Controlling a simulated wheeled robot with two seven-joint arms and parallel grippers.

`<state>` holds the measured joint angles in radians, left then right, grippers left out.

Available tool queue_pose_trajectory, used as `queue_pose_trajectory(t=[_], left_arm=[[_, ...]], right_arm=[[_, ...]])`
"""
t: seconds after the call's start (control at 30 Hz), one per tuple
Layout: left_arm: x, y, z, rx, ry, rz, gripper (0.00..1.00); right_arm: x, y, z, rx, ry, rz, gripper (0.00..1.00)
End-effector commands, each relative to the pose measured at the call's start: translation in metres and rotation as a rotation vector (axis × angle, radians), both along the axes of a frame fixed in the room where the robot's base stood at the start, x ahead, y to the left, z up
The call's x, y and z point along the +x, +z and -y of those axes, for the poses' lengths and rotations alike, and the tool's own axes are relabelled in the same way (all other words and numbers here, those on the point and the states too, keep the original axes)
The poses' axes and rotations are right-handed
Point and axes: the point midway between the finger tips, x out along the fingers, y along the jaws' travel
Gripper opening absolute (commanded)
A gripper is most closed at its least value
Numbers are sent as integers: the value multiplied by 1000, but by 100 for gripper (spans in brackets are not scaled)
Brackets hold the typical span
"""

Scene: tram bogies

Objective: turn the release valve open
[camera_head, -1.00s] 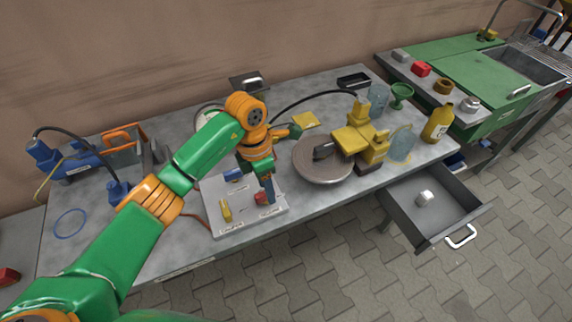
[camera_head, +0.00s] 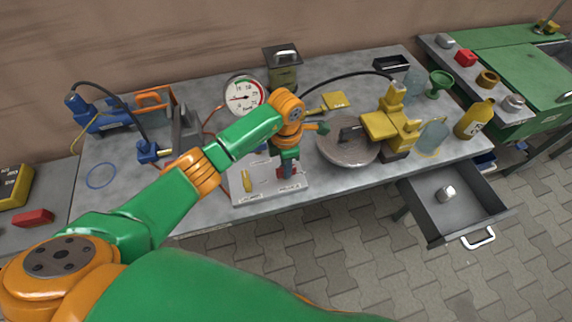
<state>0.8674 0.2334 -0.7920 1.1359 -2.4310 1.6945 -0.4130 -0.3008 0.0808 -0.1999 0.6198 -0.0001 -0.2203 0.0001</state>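A pale valve panel (camera_head: 240,195) lies near the front of the workbench, with a yellow handle (camera_head: 247,181) at its left and a red valve handle (camera_head: 281,172) at its right. Small labels sit along the panel's front edge, too small to read surely. My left gripper (camera_head: 289,169) points down at the red handle, its fingers right beside or around it. The fingers largely hide the handle, and I cannot tell whether they are closed on it. A dial gauge (camera_head: 244,94) with a red-marked scale stands behind the panel. My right gripper is out of view.
A round grey disc (camera_head: 345,150) and a yellow clamp-like device (camera_head: 385,125) stand right of the gripper. A blue pump (camera_head: 100,118) and an orange-handled toolbox (camera_head: 152,105) are at the left. An open drawer (camera_head: 460,205) juts out at the front right.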

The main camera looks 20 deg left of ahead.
Motion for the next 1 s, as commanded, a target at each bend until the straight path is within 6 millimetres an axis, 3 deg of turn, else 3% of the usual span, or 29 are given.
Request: queue_pose_trajectory(t=[0.47,1.0], left_arm=[[0,0,0,2,55,-1,0],[0,1,0,1,504,0,0]], right_arm=[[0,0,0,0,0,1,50],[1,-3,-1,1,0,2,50]])
